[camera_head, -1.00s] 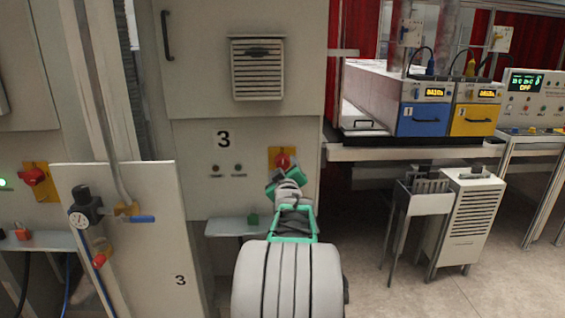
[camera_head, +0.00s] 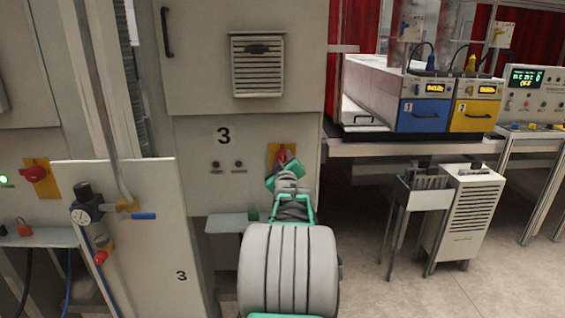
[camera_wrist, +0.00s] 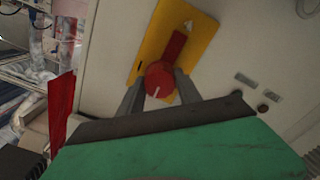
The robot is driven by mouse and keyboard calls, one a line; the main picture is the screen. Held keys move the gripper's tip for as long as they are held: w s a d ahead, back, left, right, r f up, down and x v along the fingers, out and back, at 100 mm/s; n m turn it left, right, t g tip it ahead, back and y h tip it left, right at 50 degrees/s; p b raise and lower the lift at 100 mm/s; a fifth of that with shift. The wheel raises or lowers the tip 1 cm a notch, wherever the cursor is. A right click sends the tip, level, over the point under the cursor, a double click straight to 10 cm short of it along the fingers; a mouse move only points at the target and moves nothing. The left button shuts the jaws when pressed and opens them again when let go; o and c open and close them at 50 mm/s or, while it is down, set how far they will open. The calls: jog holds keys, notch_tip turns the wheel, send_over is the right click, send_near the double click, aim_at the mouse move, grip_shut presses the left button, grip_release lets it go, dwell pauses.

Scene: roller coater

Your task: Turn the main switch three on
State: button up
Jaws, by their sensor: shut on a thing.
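The main switch three is a red rotary knob on a yellow plate (camera_head: 273,155) on the grey cabinet marked 3. In the wrist view the red knob (camera_wrist: 160,78) shows a white mark, and its red handle slants up and to the right across the yellow plate (camera_wrist: 146,42). My gripper (camera_head: 284,168) is at the knob and covers part of it in the head view. In the wrist view my gripper's two dark fingers (camera_wrist: 160,90) lie on either side of the knob, shut on it.
Two small dark lamps (camera_head: 227,166) sit left of the switch. A small shelf (camera_head: 226,224) juts out below it. A panel (camera_head: 135,235) with a gauge and valves stands at left. A bench with blue and yellow units (camera_head: 422,117) is at right, with open floor in front.

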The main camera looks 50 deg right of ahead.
grip_shut()
jog(key=shift+f+m+b, duration=0.15)
jog(key=shift+m+b, duration=0.15)
jog(key=shift+b, duration=0.3)
jog(key=m+b, duration=0.7)
jog(key=b, duration=0.2)
jog(key=shift+f, duration=0.1)
jog(key=m+b, duration=0.4)
jog(key=m, duration=0.2)
jog(key=m+b, duration=0.1)
jog(key=m, duration=0.1)
jog(key=m+b, duration=0.1)
jog(key=m, duration=0.1)
jog(key=shift+r, duration=0.3)
jog(key=shift+m+b, duration=0.3)
